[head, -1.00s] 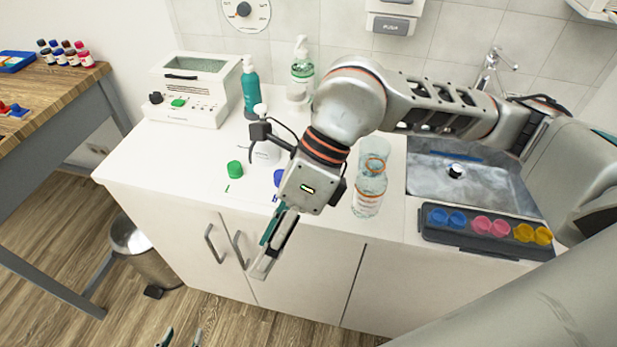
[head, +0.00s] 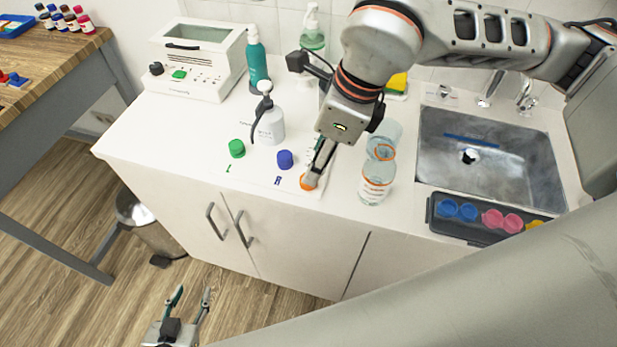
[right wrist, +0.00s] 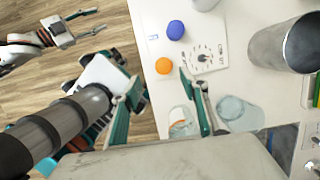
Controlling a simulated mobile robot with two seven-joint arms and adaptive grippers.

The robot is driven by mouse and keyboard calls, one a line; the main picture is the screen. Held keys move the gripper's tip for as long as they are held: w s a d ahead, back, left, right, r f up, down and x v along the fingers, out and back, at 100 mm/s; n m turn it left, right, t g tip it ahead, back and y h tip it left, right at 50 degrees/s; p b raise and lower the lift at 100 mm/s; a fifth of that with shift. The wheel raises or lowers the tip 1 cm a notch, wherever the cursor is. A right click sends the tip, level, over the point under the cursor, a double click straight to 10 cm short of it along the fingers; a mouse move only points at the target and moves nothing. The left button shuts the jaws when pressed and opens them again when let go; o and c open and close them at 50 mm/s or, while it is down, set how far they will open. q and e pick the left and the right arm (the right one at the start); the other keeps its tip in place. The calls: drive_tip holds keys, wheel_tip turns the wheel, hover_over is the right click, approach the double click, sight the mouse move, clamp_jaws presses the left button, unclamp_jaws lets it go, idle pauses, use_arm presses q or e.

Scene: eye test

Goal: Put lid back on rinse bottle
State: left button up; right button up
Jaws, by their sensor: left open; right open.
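A clear glass bottle (head: 374,183) with an orange neck ring stands open on the counter, right of my right gripper (head: 320,163). An orange lid (head: 309,181) lies near the counter's front edge at that gripper's fingertips. In the right wrist view the orange lid (right wrist: 163,66) shows just ahead of the open fingers (right wrist: 161,82), apparently not gripped. A blue lid (head: 285,159) and a green lid (head: 237,148) lie to its left on a marked white sheet. My left gripper (head: 190,300) is open and empty, low over the floor.
A clear beaker (head: 386,132) stands behind the glass bottle. A white squeeze bottle (head: 270,124) with a bent spout stands behind the lids. A sink (head: 490,155) and a tray of coloured cups (head: 440,226) are at the right. The counter's left front is clear.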

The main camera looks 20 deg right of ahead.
drive_tip(key=shift+x, duration=0.8)
drive_tip(key=shift+d+p+x, duration=0.15)
drive_tip(key=shift+d+x, duration=0.05)
drive_tip(key=shift+x, duration=1.15)
drive_tip(key=shift+d+p+x, duration=0.15)
drive_tip(key=shift+d+x, duration=0.05)
drive_tip(key=shift+x, duration=1.1)
drive_tip(key=shift+w, duration=0.15)
drive_tip(key=c, duration=0.7)
